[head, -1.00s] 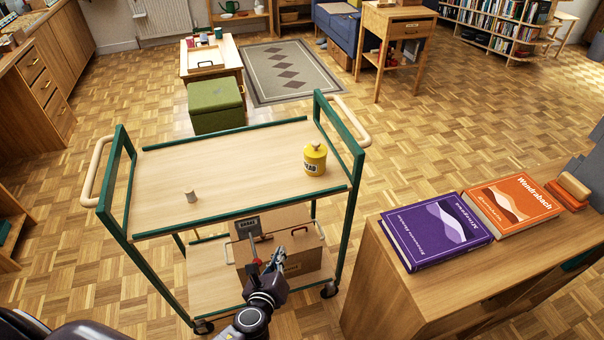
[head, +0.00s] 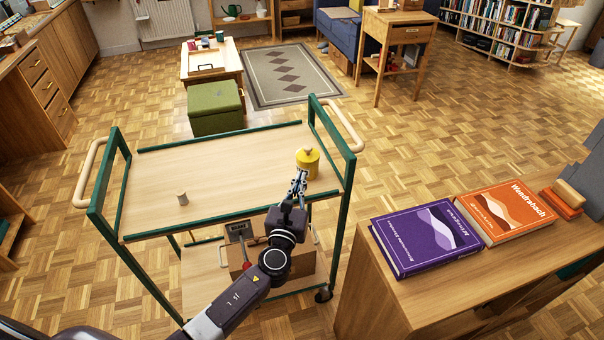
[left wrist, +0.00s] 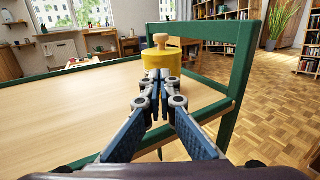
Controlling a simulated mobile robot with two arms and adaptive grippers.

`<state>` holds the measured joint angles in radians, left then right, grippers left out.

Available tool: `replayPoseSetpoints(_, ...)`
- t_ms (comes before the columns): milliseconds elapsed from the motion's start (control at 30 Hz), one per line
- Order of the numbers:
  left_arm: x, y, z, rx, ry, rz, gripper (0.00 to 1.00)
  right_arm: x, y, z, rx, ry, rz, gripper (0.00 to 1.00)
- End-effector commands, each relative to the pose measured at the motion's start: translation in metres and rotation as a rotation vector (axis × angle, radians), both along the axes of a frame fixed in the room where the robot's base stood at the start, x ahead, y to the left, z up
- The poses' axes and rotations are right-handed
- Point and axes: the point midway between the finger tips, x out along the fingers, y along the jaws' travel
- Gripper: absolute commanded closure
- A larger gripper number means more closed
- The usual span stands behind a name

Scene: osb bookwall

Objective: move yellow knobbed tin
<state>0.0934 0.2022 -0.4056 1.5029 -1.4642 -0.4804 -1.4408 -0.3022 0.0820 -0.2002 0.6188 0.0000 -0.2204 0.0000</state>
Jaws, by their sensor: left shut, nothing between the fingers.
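The yellow knobbed tin (head: 309,160) stands upright on the top shelf of the green-framed trolley (head: 230,165), near its right end. In the left wrist view the tin (left wrist: 161,62) is straight ahead, with a pale wooden knob on its lid. My left gripper (head: 298,180) is at the near right edge of the shelf, just in front of the tin, and hides its lower front. In the left wrist view its fingers (left wrist: 159,85) are closed together with nothing between them. I cannot tell whether the fingertips touch the tin. My right gripper is not in view.
A small grey-beige cylinder (head: 182,198) stands on the shelf's left part. The trolley's green right end frame (head: 345,160) rises close beside the tin. A box (head: 240,258) is on the lower shelf. A cabinet with purple (head: 428,238) and orange (head: 503,210) books stands at right.

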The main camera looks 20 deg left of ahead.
Motion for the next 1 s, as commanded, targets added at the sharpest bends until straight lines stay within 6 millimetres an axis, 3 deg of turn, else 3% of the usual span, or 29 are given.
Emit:
replayPoseSetpoints(233,0.025,0.002,0.0,0.0,0.0,0.0,1.0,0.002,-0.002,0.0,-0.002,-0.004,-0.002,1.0)
replayPoseSetpoints(667,0.029,0.003,-0.001,-0.001,0.0,0.0,1.0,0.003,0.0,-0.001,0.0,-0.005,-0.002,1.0)
replayPoseSetpoints(1000,0.064,0.006,-0.001,0.0,0.0,0.0,1.0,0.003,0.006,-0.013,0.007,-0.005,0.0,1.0)
